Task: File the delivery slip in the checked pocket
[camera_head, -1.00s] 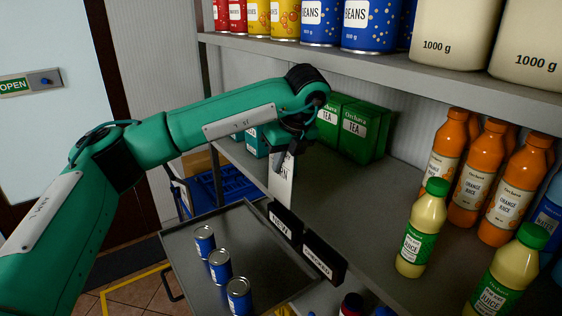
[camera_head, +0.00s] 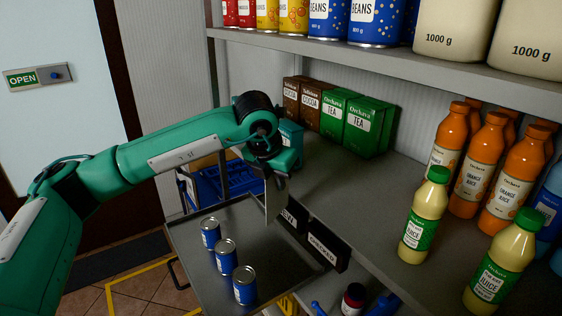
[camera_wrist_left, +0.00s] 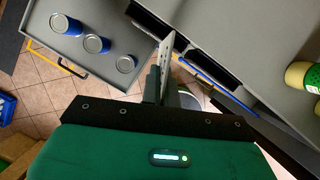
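My left gripper (camera_head: 272,172) is shut on the delivery slip (camera_head: 275,198), a thin pale card that hangs down below the fingers. The slip also shows nearly edge-on in the left wrist view (camera_wrist_left: 165,55). The checked pocket (camera_head: 322,246) is a black holder with a white label on the shelf's front edge. A second black pocket (camera_head: 291,216) sits left of it, its label partly hidden. The slip hangs just left of this second pocket, over the tray side; I cannot tell whether they touch. My right gripper is not in view.
A grey tray (camera_head: 188,240) with three blue cans stands below the shelf edge. Juice bottles (camera_head: 425,215) stand on the shelf at right. Cocoa and tea boxes (camera_head: 345,125) stand at the back. The shelf middle (camera_head: 340,190) is clear.

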